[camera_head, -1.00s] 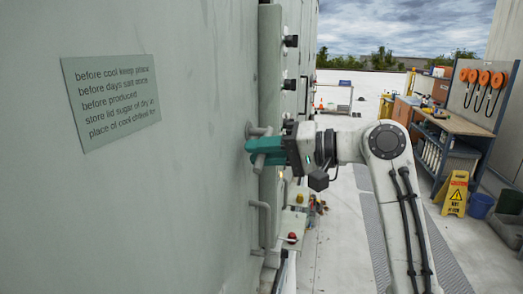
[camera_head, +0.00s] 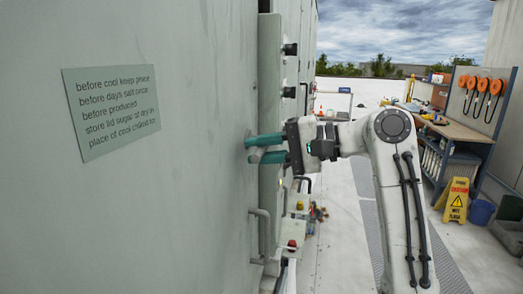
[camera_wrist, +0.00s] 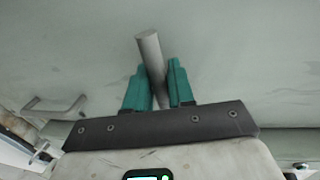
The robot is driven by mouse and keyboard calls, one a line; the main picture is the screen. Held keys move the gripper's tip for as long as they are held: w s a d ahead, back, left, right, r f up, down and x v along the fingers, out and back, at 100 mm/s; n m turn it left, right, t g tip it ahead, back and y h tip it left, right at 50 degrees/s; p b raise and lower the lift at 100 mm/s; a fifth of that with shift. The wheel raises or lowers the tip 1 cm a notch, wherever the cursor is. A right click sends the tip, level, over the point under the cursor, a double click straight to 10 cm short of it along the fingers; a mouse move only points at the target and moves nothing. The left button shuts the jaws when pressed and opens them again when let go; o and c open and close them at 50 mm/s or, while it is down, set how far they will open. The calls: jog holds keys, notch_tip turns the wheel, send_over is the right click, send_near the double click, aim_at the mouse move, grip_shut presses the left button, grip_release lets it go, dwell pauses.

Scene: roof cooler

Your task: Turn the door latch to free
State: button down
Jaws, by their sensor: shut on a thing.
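The door latch is a round grey bar (camera_wrist: 149,47) on the pale door, seen in the wrist view between my two teal fingers. My gripper (camera_wrist: 160,85) is shut on it, one finger on each side, and the bar's end sticks out past the fingertips. In the head view my gripper (camera_head: 263,148) reaches left to the door's edge with its fingers one above the other. The latch is mostly hidden behind the fingers there, and its pivot is not clear.
A fixed grey pull handle (camera_head: 264,234) is on the door below my gripper. A sign (camera_head: 111,110) hangs at left. A workbench (camera_head: 458,132), a yellow floor sign (camera_head: 456,200) and a blue bucket (camera_head: 481,211) stand at right.

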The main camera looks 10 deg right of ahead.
jog(key=shift+d+r, duration=0.1)
jog(key=shift+r, duration=0.15)
jog(key=c, duration=1.1)
grip_release()
jog(key=shift+f, duration=0.1)
jog(key=b+v, duration=0.3)
jog(key=v, duration=0.7)
jog(key=shift+s+d, duration=0.15)
jog(key=shift+d, duration=0.2)
